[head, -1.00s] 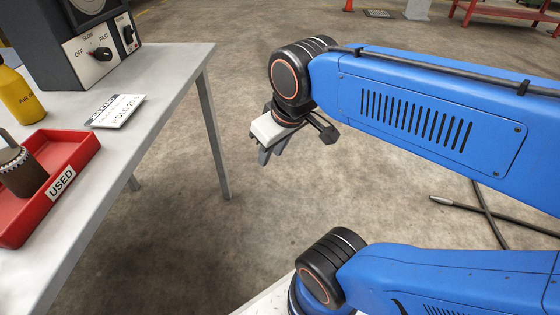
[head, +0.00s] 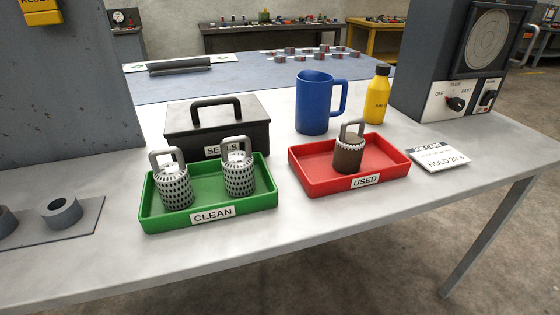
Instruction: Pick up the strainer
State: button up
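Two silver perforated strainers with grey loop handles stand upright in the green tray (head: 160,226) labelled CLEAN. One is the left strainer (head: 176,190) and the other is the right strainer (head: 239,178). A third strainer (head: 349,158), brown and dirty-looking with a grey loop handle, stands in the red tray (head: 305,183) labelled USED. All of them rest on the grey table. My gripper and arm are outside the present view.
A black SEALS box (head: 218,125) stands behind the green tray. A blue jug (head: 313,103), a yellow bottle (head: 378,97) and a grey machine (head: 445,65) stand behind the red tray. Grey rings (head: 62,211) sit left. The table's front strip is clear.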

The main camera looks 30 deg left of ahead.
aim_at(173, 180)
jog(key=u, duration=2)
